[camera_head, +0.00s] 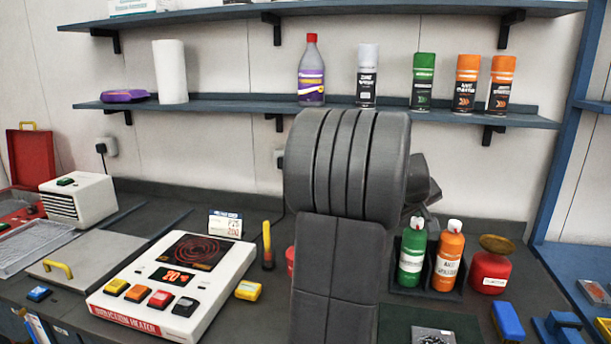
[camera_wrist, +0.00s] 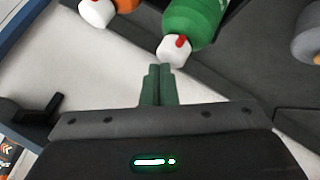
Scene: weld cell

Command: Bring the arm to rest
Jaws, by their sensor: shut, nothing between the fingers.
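My arm stands folded in the middle of the head view and hides part of the bench and wall; my gripper is hidden there. In the wrist view my gripper (camera_wrist: 158,84) shows its two green fingers together and empty. The fingertips point at the white cap of a green bottle (camera_wrist: 195,20), close in the picture; I cannot tell the gap. The green bottle (camera_head: 411,255) stands in a dark holder on the bench in the head view, right of my arm.
An orange bottle (camera_head: 448,260) and a red container (camera_head: 490,272) stand beside the green bottle. The induction heater (camera_head: 185,280) lies left of my arm. Spray cans line the lower shelf (camera_head: 230,108) above. A blue post (camera_head: 570,130) rises at the right.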

